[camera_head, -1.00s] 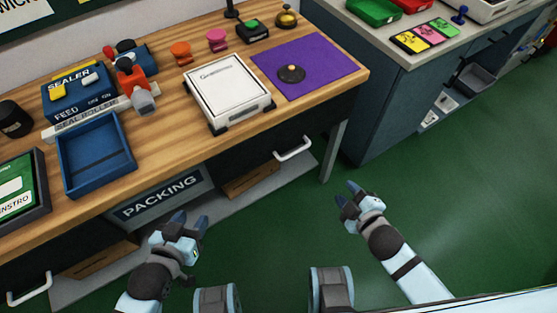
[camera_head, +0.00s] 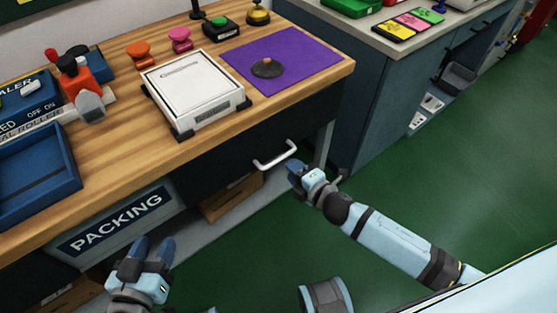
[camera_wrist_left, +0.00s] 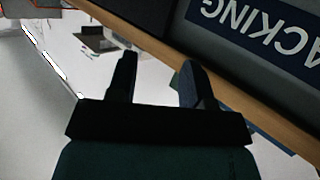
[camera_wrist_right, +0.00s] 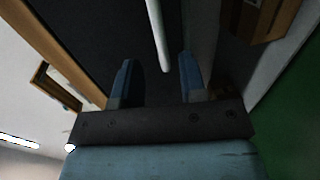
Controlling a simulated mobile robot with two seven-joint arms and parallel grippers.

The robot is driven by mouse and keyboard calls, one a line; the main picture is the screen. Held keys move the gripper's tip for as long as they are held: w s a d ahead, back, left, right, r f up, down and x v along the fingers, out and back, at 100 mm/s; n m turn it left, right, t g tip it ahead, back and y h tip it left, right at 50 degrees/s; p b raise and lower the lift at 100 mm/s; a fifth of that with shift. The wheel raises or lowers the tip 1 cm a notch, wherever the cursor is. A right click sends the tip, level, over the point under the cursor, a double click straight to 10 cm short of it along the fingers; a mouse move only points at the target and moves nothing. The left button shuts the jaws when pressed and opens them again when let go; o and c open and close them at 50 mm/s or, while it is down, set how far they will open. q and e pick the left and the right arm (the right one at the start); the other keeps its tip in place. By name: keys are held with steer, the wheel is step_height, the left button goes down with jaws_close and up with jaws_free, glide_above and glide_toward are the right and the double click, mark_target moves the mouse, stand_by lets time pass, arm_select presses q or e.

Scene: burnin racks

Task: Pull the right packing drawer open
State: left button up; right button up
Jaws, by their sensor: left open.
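The right packing drawer (camera_head: 235,150) is a dark front under the wooden bench, to the right of the PACKING sign, and looks closed. Its white bar handle (camera_head: 275,155) also shows in the right wrist view (camera_wrist_right: 158,35), ahead of the fingers and roughly between their lines. My right gripper (camera_head: 293,174) is just right of and below the handle, apart from it; in the right wrist view its fingers (camera_wrist_right: 160,80) are spread and empty. My left gripper (camera_head: 152,250) is open and empty below the PACKING sign (camera_head: 115,220), away from the drawer.
The wooden bench (camera_head: 120,160) carries a white scale (camera_head: 195,90), a purple mat (camera_head: 285,50) and a blue tray (camera_head: 40,175). A bench leg (camera_head: 325,145) stands right of the drawer. A cardboard box (camera_head: 232,198) sits below it. Green floor (camera_head: 460,180) is free at right.

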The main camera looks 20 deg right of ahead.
mark_target(279, 158)
steer(key=b+x, duration=0.1)
steer(key=x, duration=0.5)
steer(key=shift+w+a, duration=0.15)
steer(key=shift+w, duration=0.1)
arm_select(q)
steer(key=shift+w+d+r+t+h, duration=0.1)
steer(key=shift+d+r+t+h, duration=0.15)
steer(key=shift+r, duration=0.2)
steer(key=shift+w+d+r+t+h, duration=0.1)
steer(key=shift+r+t+h, duration=0.1)
steer(key=shift+r, duration=0.3)
steer(key=shift+w+d+r+t+h, duration=0.15)
steer(key=shift+d+r+t, duration=0.1)
steer(key=shift+r, duration=0.2)
arm_select(e)
steer(key=shift+w, duration=0.2)
arm_select(q)
steer(key=shift+f, duration=0.15)
arm_select(e)
jaws_close()
